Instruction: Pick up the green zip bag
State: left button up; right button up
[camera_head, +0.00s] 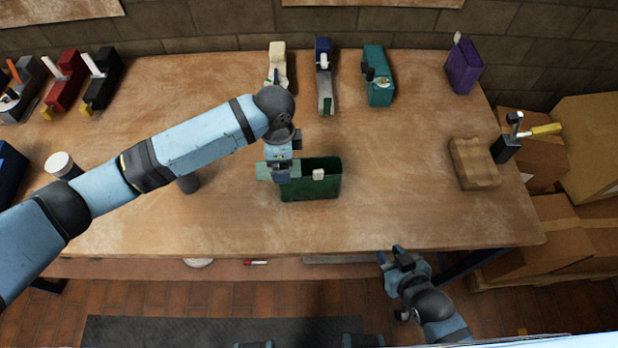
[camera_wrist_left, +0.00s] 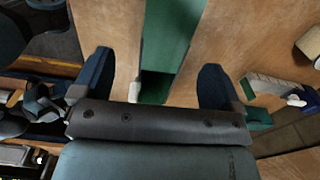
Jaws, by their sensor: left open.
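The green zip bag (camera_head: 325,190) stands on the wooden table near its front middle, with a white tab at its top. My left gripper (camera_head: 281,173) is over the left part of the bag and hides some of it. In the left wrist view the green bag (camera_wrist_left: 170,40) lies between the two spread dark fingers of my left gripper (camera_wrist_left: 156,80), with a gap on each side. My left gripper is open and does not hold the bag. My right gripper (camera_head: 391,257) is off the table's front edge, its fingers apart and empty.
Behind the bag stand a cream dispenser (camera_head: 277,66), a blue one (camera_head: 323,80) and a teal one (camera_head: 378,78). A purple container (camera_head: 463,66) and a brown block (camera_head: 474,164) are at the right. A white-topped cup (camera_head: 62,165) is at the left. The table (camera_head: 410,150) right of the bag is clear.

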aim_at(309, 180)
pick_arm(q)
jog(key=f, duration=0.5)
jog(key=f+p, duration=0.1)
jog(key=f, duration=0.2)
jog(key=shift+w+d+f, duration=0.1)
jog(key=shift+w+f, duration=0.15)
jog(key=shift+w, duration=0.05)
jog(key=shift+f, duration=0.4)
pick_arm(e)
jog(key=shift+w+d+r, duration=0.15)
jog(key=shift+w+r, duration=0.15)
jog(key=shift+r, duration=0.4)
pick_arm(q)
jog(key=shift+c, duration=0.2)
pick_arm(e)
jog(key=shift+f, duration=0.1)
pick_arm(q)
jog(key=c, duration=1.1)
jog(key=shift+o, duration=0.3)
